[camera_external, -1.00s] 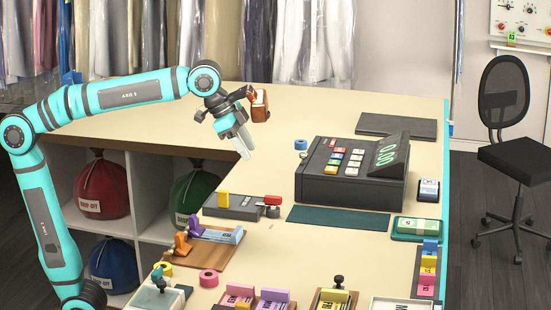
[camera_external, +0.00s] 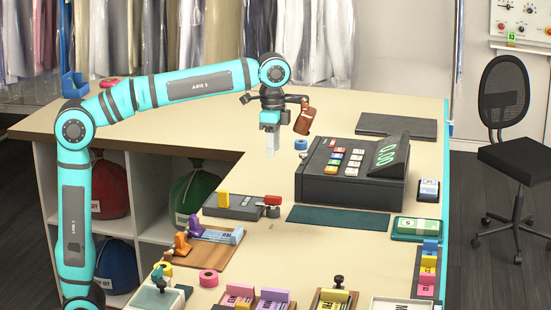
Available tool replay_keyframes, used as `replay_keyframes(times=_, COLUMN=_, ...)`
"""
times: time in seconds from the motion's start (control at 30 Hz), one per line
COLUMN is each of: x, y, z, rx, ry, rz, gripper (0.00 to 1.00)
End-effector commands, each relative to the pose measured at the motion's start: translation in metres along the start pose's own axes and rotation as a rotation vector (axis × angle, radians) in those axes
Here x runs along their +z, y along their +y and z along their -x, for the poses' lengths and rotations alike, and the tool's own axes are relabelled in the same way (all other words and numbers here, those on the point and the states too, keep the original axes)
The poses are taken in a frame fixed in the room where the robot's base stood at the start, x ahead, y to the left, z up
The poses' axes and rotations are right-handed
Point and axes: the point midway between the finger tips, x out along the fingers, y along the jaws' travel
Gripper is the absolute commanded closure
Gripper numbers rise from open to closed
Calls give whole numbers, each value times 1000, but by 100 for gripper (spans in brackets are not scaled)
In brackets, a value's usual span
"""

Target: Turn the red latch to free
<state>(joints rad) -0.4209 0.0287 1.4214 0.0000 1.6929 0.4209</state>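The red latch (camera_external: 272,200) sits at the right end of a dark grey block (camera_external: 233,206) on the counter, left of the dark green mat. A yellow tab stands up near the block's left end. My gripper (camera_external: 270,153) points straight down above and behind the latch, clear of it, over bare counter. Its pale fingers are small in this view, and whether they are apart or together cannot be made out. No object shows between them. The latch's exact angle is hard to read at this size.
A dark cash register (camera_external: 350,170) stands right of my gripper, with a blue tape roll (camera_external: 300,145) beside it. A wooden tray (camera_external: 212,250) with orange and purple pieces lies in front of the block. The dark green mat (camera_external: 338,217) is bare.

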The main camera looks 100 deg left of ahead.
Motion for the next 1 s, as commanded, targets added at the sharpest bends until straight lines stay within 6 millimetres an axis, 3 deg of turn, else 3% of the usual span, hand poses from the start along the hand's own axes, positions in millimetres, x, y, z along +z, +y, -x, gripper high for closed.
replay_keyframes(times=0.6, x=0, y=0, z=-109, rx=0, ry=0, rz=0, gripper=62)
replay_keyframes(times=0.8, x=0, y=0, z=-135, rx=0, ry=0, rz=0, gripper=62)
replay_keyframes(times=1.0, x=0, y=0, z=-146, rx=0, ry=1, rz=0, gripper=62)
